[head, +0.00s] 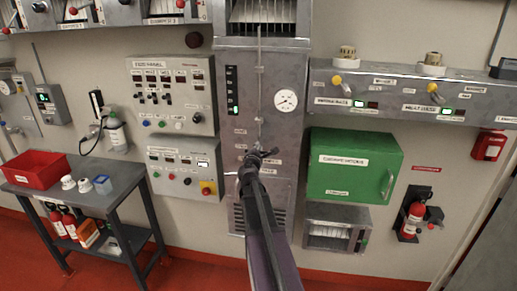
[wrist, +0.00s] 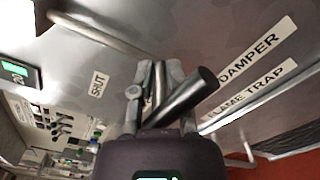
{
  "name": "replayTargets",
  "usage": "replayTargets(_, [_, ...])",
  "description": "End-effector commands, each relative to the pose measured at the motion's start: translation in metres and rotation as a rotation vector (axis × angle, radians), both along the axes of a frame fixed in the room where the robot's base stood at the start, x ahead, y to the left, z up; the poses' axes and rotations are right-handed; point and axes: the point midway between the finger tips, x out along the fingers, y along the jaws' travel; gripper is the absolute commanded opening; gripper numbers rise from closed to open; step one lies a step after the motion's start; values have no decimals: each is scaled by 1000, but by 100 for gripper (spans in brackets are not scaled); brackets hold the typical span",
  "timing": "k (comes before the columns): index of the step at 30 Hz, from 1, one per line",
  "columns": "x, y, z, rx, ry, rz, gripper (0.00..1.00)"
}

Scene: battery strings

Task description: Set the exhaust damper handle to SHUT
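The exhaust damper handle appears to be the dark round bar (wrist: 190,95) in the wrist view, slanting up to the right across my gripper (wrist: 155,80). My gripper's grey fingers sit close together behind and beside this bar, with a thin metal rod between them. I cannot tell whether they clamp it. A SHUT label (wrist: 97,85) is on the grey metal to the left. A DAMPER label (wrist: 257,53) is to the right. In the head view my gripper (head: 259,157) is at the front of the grey cabinet (head: 262,95), below its dial, and hides the handle's mounting.
A FLAME TRAP label (wrist: 250,92) lies below the DAMPER label. A pale rod (wrist: 100,33) runs across the wrist view's upper left. A green box (head: 352,165) is right of the cabinet, and control panels (head: 172,95) are left. A table with a red bin (head: 35,169) stands at left.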

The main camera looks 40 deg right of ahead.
Motion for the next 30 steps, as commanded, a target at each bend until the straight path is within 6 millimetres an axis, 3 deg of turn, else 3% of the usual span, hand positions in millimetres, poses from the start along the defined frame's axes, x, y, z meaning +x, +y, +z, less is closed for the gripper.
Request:
replayTargets(8, [0, 0, 5, -5, 5, -1, 0])
replayTargets(22, [0, 0, 45, -8, 7, 0, 0])
replayTargets(30, [1, 0, 52, -10, 8, 0, 0])
